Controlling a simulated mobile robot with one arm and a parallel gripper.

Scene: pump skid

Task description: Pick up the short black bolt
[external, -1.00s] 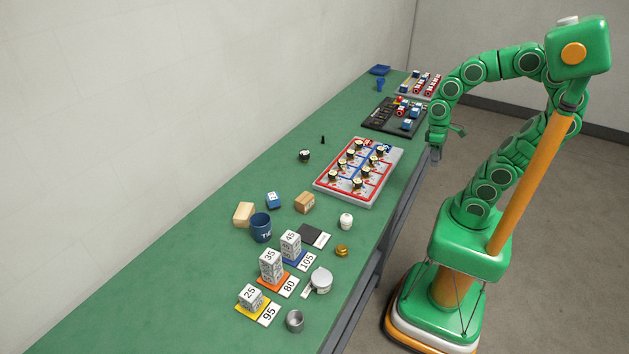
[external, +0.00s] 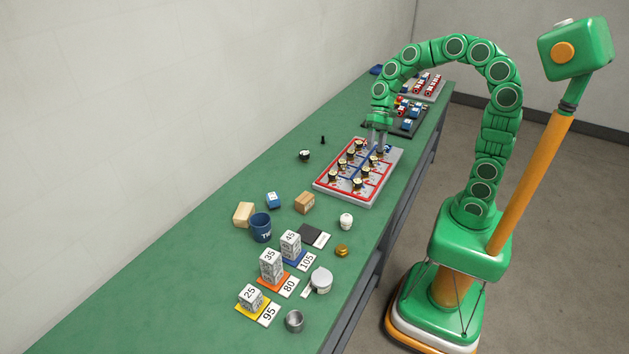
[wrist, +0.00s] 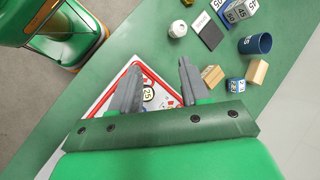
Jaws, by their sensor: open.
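A small, dark, upright piece that looks like the short black bolt (external: 323,140) stands on the green table, left of the red-and-blue-bordered board (external: 318,184). It is too small to make out in detail. My gripper (external: 378,148) is above the far end of that board, to the right of the bolt and apart from it. In the wrist view my gripper (wrist: 156,72) has its two fingers spread with nothing held between them. The bolt does not show in the wrist view.
A black round piece (external: 305,155) sits near the bolt. The board carries several black-and-gold parts. A blue cup (external: 261,228), wooden blocks (external: 304,203) and numbered blocks (external: 271,266) stand nearer. A dark tray (external: 374,124) lies beyond. The table left of the bolt is clear.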

